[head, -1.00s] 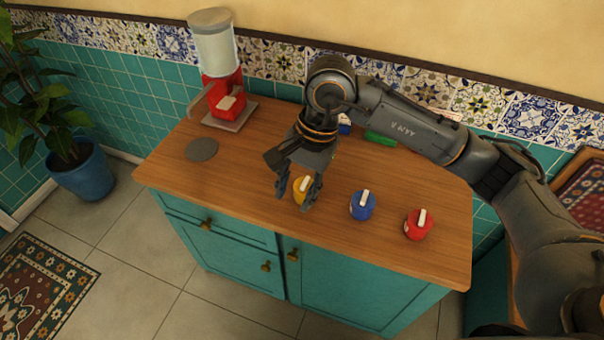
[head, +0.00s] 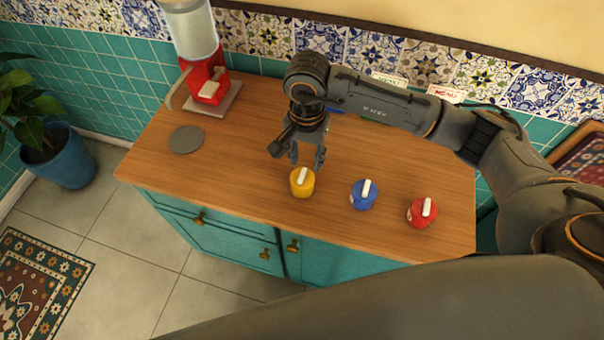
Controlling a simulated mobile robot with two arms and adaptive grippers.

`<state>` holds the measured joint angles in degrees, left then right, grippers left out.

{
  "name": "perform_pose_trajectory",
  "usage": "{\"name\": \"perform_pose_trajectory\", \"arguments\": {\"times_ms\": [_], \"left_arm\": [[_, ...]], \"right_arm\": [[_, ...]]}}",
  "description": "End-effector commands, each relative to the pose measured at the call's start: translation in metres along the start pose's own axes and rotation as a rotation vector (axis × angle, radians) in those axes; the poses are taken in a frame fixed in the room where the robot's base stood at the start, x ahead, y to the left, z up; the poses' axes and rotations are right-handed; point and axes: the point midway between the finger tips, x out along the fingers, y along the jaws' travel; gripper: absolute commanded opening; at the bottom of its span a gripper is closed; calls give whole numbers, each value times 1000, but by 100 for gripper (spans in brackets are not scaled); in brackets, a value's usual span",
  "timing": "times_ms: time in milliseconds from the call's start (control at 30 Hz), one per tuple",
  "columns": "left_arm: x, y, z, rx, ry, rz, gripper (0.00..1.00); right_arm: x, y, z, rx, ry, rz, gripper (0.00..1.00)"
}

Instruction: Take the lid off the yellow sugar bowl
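The yellow sugar bowl (head: 302,187) stands upright on the wooden counter (head: 240,190), near its front edge. Its lid has a white bar handle (head: 302,174) on top and sits on the bowl. My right gripper (head: 307,163) is just behind and above the bowl in the head view, fingers pointing down and spread apart. Nothing shows between the fingers, and they look apart from the lid. My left gripper is not in view.
A blue bowl (head: 363,197) and a red bowl (head: 422,213) with similar white handles stand to the right. A red dispenser (head: 208,82) stands at the back left, with a grey disc (head: 186,139) before it. The counter left of the yellow bowl is clear.

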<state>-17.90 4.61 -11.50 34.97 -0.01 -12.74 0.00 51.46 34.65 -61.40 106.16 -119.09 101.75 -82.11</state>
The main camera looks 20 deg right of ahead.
Motion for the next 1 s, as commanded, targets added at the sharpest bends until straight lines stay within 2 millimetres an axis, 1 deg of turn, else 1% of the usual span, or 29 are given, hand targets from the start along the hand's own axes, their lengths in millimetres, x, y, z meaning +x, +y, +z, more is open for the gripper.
{"name": "perform_pose_trajectory", "arguments": {"times_ms": [33,100,200,300,400,500,633,667,700,767,800,833,1000], "left_arm": [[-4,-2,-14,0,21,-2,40],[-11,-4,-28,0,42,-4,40],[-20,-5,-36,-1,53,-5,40],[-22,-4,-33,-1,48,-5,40],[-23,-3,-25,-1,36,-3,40],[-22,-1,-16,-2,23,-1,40],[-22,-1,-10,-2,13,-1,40],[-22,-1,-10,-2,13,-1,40],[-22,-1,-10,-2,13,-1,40],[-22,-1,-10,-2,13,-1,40],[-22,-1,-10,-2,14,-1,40],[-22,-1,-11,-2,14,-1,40],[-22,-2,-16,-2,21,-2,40]], "right_arm": [[3,-1,1,0,-4,3,39],[12,-3,2,0,-6,4,39],[26,-7,2,0,-6,4,39],[41,-7,1,1,-4,2,39],[49,-7,1,-1,-3,1,39],[51,-7,0,-1,-1,-1,39],[50,-7,0,-1,-1,0,39],[50,-7,0,-1,-1,0,33],[50,-7,0,-1,-1,0,24],[50,-7,0,-1,-1,0,12],[50,-7,0,-1,-1,0,4],[50,-7,0,-1,-1,0,0],[50,-7,0,0,-1,0,0]]}}
